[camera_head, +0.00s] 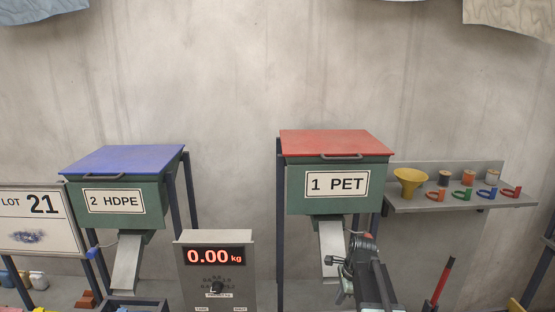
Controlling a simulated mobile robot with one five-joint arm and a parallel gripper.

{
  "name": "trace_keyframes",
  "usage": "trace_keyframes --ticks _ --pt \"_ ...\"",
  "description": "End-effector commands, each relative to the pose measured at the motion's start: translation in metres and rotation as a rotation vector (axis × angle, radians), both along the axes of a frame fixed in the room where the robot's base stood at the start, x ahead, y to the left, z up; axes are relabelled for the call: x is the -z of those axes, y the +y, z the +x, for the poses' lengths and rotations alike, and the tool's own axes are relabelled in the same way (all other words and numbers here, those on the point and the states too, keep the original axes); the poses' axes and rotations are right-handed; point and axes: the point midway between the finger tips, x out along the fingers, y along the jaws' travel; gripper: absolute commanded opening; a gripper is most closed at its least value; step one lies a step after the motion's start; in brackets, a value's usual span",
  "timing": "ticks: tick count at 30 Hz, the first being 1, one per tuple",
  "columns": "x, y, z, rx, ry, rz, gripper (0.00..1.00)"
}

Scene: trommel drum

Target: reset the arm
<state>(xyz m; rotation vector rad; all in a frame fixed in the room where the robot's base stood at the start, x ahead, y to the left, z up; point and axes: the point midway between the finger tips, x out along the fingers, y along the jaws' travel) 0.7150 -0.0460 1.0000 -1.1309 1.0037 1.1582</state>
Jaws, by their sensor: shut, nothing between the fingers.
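My gripper (338,262) shows at the lower middle of the head view, at the end of my dark arm, which rises from the bottom edge. Its fingers are shut with nothing visible between them. It appears in front of the metal chute (331,240) under the green hopper (300,186) marked 1 PET with a red lid. I cannot tell whether it touches the chute.
A scale display (214,257) reading 0.00 kg stands left of my gripper. A green 2 HDPE hopper (151,210) with a blue lid is further left, beside a LOT 21 board (40,228). A shelf (460,203) at right holds a yellow funnel (408,181), spools and coloured clips.

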Motion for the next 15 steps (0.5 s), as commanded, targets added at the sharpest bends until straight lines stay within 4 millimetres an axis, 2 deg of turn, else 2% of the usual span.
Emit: trace_keyframes --ticks 1,3,5,6,9,12,15 --pt "0.013 0.037 -0.039 -0.215 -0.004 -0.047 0.00" --pt "0.019 0.063 -0.077 -0.532 -0.010 -0.114 0.00" --pt "0.020 0.068 -0.103 -0.772 -0.010 -0.161 0.00" --pt "0.019 0.063 -0.117 -0.914 -0.008 -0.186 0.00" --pt "0.018 0.052 -0.139 -1.220 -0.001 -0.225 0.00" --pt "0.018 0.048 -0.142 -1.443 -0.002 -0.238 0.00" --pt "0.018 0.047 -0.142 -1.564 -0.011 -0.237 0.00"
